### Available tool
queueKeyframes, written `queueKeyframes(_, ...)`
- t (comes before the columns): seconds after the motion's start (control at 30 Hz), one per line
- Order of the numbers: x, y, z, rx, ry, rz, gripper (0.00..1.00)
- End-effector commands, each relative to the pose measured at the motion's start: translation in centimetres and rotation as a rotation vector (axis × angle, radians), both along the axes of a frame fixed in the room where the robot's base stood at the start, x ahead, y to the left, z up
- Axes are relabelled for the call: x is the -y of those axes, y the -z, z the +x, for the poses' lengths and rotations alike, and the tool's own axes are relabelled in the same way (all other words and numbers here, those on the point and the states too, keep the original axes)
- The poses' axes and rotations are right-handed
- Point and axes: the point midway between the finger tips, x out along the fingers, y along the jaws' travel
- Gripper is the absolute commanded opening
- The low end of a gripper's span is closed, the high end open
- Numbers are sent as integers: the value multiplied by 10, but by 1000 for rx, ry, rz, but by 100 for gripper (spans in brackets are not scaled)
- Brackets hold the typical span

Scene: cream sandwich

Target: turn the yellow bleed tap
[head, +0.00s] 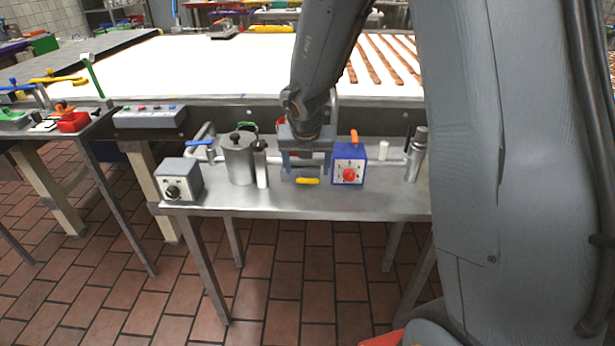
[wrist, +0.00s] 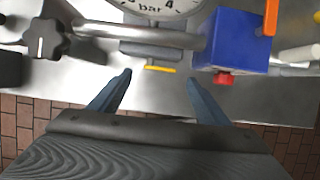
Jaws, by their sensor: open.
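The yellow bleed tap (head: 307,181) is a small flat handle near the front of the steel table in the head view. In the wrist view the yellow tap (wrist: 160,69) lies crosswise just beyond my fingertips, below a grey fitting under the pressure gauge. My gripper (head: 303,168) is above the table, behind the tap in the picture. In the wrist view my gripper (wrist: 159,77) has its two blue-grey fingers wide apart, with nothing between them. The tap sits about midway between the fingers and appears apart from both.
A blue box with a red knob (head: 348,165) stands close right of the tap. A gauge (wrist: 158,6) and pipe are behind the tap. A steel canister (head: 238,160) and a grey box with a black knob (head: 179,181) stand left. The table's front strip (head: 260,207) is bare.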

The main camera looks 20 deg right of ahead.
Motion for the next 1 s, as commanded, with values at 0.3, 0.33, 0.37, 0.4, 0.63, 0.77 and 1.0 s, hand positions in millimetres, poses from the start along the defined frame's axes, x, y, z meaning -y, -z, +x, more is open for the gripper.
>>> queueKeyframes(0.3,6,42,16,-1,-1,-2,70)
queueKeyframes(0.33,6,43,17,-1,-2,-2,70)
queueKeyframes(0.37,6,45,18,0,-3,-1,70)
queueKeyframes(0.4,6,46,18,0,-3,-1,70)
queueKeyframes(0.63,6,48,19,1,-3,-1,70)
queueKeyframes(0.77,6,48,19,1,-3,-1,60)
queueKeyframes(1.0,6,48,19,1,-3,-1,29)
